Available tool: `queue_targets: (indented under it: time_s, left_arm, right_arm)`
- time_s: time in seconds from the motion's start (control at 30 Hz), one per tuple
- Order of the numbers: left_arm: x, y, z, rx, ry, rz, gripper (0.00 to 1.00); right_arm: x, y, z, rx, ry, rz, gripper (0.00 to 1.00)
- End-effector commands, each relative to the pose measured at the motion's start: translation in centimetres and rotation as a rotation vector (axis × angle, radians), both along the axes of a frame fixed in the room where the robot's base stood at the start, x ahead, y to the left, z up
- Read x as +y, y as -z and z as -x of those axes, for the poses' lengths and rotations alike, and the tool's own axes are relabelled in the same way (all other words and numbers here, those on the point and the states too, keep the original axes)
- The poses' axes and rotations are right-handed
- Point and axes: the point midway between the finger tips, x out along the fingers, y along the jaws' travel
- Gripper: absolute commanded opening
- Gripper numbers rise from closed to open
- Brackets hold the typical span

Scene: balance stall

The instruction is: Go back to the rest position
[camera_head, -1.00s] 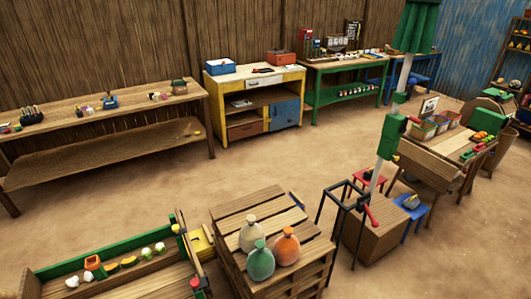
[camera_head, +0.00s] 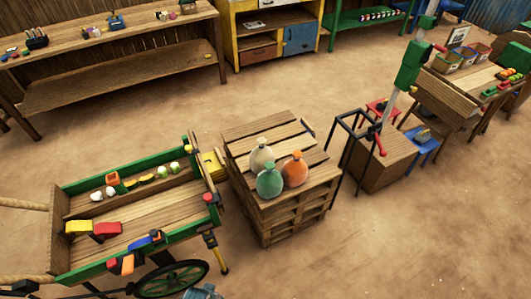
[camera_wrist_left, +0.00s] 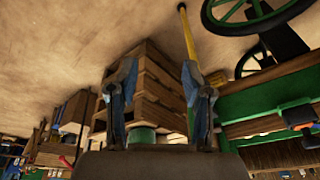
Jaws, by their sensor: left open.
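My left gripper (camera_wrist_left: 160,95) shows in the left wrist view with its two blue-grey fingers apart. I see nothing held between them. The wooden pallet stack (camera_wrist_left: 165,90) shows behind and between the fingers, and the view looks upside down. In the head view a small blue-grey piece (camera_head: 203,291) at the bottom edge, by the cart wheel, looks like part of this gripper; the rest is cut off. My right gripper is in neither view.
A green-edged cart (camera_head: 140,215) with a wheel (camera_head: 172,280) stands at the left. A black frame stand (camera_head: 345,150) and a wooden box (camera_head: 385,160) stand right. Bare floor (camera_head: 420,240) lies at lower right.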

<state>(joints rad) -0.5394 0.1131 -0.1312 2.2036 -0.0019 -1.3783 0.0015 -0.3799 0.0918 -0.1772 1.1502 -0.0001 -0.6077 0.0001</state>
Motion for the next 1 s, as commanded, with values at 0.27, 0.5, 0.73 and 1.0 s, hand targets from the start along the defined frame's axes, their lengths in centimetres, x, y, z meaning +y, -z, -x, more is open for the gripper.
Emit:
queue_targets:
  time_s: [0.27,0.5,0.73,1.0]
  left_arm:
    - [-0.1,10.7,1.1,0.048,0.009,-0.003,0.50]
    - [0.6,22.5,6.5,0.103,0.021,-0.008,0.50]
    - [1.1,26.7,10.1,0.122,0.027,-0.010,0.50]
    - [1.2,27.0,10.3,0.123,0.027,-0.010,0.42]
  right_arm:
    - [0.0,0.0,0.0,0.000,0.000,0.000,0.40]
    - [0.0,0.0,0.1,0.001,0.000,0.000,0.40]
    - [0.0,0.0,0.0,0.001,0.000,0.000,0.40]
    - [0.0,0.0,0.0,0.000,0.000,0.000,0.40]
